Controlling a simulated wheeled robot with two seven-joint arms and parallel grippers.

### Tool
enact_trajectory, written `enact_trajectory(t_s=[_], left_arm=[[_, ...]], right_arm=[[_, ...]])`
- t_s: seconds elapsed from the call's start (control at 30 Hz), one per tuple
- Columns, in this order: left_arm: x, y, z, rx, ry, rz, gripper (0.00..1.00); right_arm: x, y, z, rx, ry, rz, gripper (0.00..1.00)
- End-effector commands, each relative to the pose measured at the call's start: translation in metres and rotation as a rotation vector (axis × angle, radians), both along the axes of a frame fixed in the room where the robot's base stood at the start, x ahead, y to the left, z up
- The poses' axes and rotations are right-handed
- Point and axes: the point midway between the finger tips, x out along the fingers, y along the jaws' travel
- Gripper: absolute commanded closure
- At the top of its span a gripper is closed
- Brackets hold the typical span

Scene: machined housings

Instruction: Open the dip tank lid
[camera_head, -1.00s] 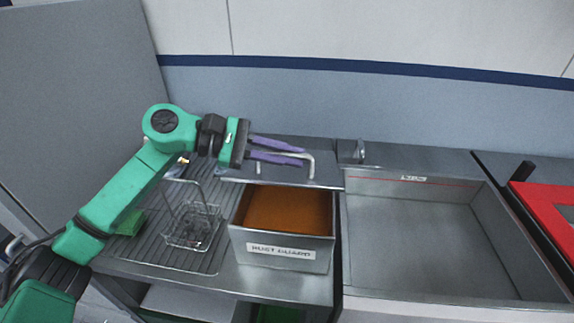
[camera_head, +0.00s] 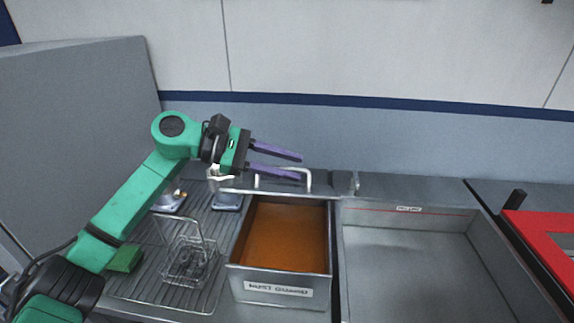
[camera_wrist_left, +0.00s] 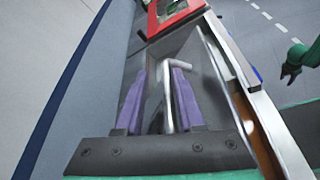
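The dip tank (camera_head: 278,290), labelled RUST GUARD, shows its orange liquid (camera_head: 287,237) with the top uncovered. The grey lid (camera_head: 275,192) is at the tank's back edge and appears nearly edge-on in the head view. Its pale bar handle (camera_head: 308,181) sticks up from it. My left gripper (camera_head: 300,166) is open, its purple fingers apart and above the lid. In the left wrist view, the handle (camera_wrist_left: 166,90) lies in the gap between the fingers (camera_wrist_left: 160,85), nearer the right finger. What looks like my right gripper (camera_wrist_left: 287,74) shows small at the right edge.
A wire basket (camera_head: 190,262) stands on the ribbed drain rack (camera_head: 150,285) left of the tank. A green block (camera_head: 125,258) lies there too. A wide empty basin (camera_head: 410,265) adjoins the tank on the right, with a red-framed unit (camera_head: 535,235) beyond. A wall (camera_head: 400,140) closes the back.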

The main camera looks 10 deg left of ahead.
Motion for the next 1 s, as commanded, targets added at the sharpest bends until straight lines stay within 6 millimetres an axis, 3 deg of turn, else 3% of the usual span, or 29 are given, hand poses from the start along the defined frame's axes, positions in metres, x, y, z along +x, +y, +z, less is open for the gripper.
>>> enact_trajectory(t_s=[0.27, 0.37, 0.6, 0.8, 1.0], left_arm=[[0.0, 0.001, 0.0, 0.0, 0.0, 0.001, 0.55], [-0.001, 0.01, 0.001, -0.001, 0.0, 0.003, 0.55], [-0.011, 0.069, 0.019, 0.0, -0.003, 0.006, 0.55], [-0.02, 0.118, 0.04, -0.001, -0.001, 0.002, 0.55], [-0.024, 0.136, 0.047, 0.0, 0.001, 0.0, 0.55]], right_arm=[[0.0, 0.0, -0.001, 0.0, 0.0, 0.0, 0.5], [0.0, 0.0, -0.007, 0.0, 0.0, 0.001, 0.5], [0.0, -0.001, -0.034, -0.001, 0.0, 0.001, 0.5], [0.0, -0.001, -0.045, -0.001, 0.0, 0.001, 0.5], [0.0, -0.001, -0.046, -0.001, 0.0, 0.001, 0.5]])
